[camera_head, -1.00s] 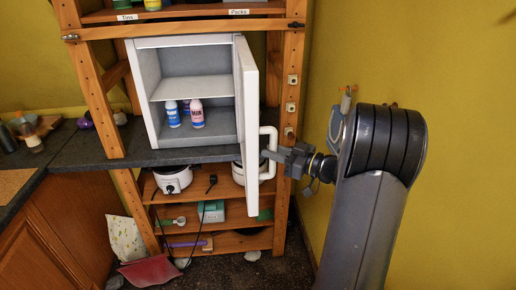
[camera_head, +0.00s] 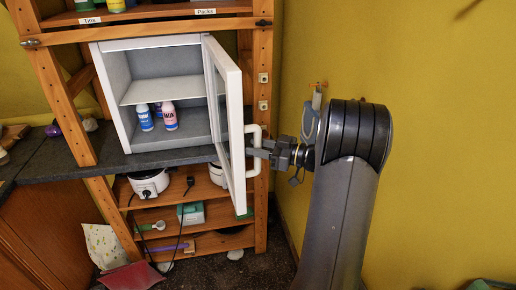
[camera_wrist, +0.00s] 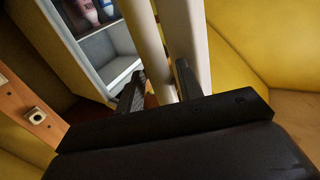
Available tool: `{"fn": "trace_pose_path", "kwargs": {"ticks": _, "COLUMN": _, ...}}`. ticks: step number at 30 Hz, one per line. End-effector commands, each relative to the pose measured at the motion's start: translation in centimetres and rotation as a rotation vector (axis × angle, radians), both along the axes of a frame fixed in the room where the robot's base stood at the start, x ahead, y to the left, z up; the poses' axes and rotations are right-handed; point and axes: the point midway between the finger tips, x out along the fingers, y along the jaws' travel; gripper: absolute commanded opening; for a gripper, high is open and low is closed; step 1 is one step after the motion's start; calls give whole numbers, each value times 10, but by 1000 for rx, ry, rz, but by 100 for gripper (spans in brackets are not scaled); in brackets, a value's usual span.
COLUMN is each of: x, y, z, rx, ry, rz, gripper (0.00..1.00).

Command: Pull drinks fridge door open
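The drinks fridge (camera_head: 110,95) is a small white cabinet on the dark counter, with its front open. Its white-framed door (camera_head: 236,120) stands swung out from the cabinet's right side, its inner face towards me. The white bar handle (camera_head: 252,168) is on the door's outer side, near the free edge. My gripper (camera_head: 264,150) reaches it from the right. In the wrist view, the gripper's two dark fingers (camera_wrist: 160,88) lie on either side of the handle bar (camera_wrist: 150,40) and appear shut on it. The fingertips' exact contact is hard to see.
A blue bottle (camera_head: 145,118) and a pink bottle (camera_head: 169,116) stand inside the fridge. A wooden shelf rack (camera_head: 262,90) surrounds it, with a white cooker (camera_head: 149,182) below. The yellow wall (camera_head: 430,130) is close on the right, beside my arm.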

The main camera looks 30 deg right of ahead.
Motion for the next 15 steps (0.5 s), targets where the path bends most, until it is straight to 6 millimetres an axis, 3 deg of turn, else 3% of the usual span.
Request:
{"fn": "trace_pose_path", "kwargs": {"ticks": 9, "x": -2, "y": -1, "z": -3, "rx": 1, "ry": 4, "rz": 0, "gripper": 39}}
{"fn": "trace_pose_path", "kwargs": {"ticks": 15, "x": -21, "y": -20, "z": -5, "rx": -1, "ry": 4, "rz": -4, "gripper": 39}}
